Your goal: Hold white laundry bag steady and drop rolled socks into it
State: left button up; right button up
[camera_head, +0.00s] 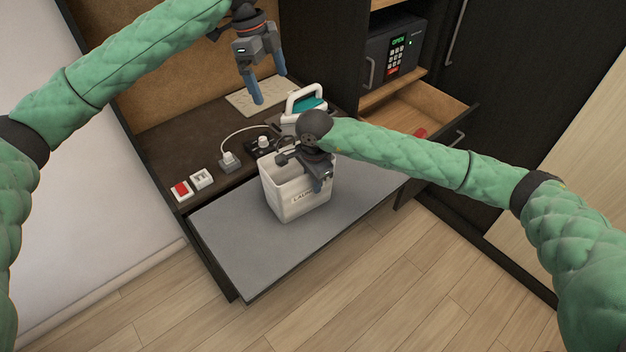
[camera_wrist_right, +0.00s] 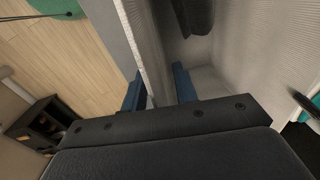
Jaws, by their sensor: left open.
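The white laundry bag (camera_head: 283,203) stands upright and open-topped on the grey pulled-out surface. Its side wall (camera_wrist_right: 148,60) fills the middle of the right wrist view. My right gripper (camera_head: 318,186) is at the bag's right side, with one blue finger on each side of the wall (camera_wrist_right: 160,88); it appears shut on it. A dark object (camera_wrist_right: 194,16) shows inside the bag in the right wrist view; I cannot tell whether it is the rolled socks. My left gripper (camera_head: 269,88) is open and empty, above and behind the bag. No socks are clearly visible elsewhere.
Behind the bag are a white handled appliance with teal (camera_head: 305,104), a cable plug (camera_head: 229,161), a pale card (camera_head: 254,96) and small red and white switches (camera_head: 182,190). A safe (camera_head: 393,58) and an open drawer (camera_head: 430,106) are at the right. The grey surface (camera_head: 240,250) is clear in front.

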jog(key=shift+r, duration=0.15)
notch_tip(320, 180, up, 12)
jog(key=shift+s+d+f, duration=0.1)
jog(key=shift+s+f, duration=0.05)
jog(key=shift+f, duration=0.05)
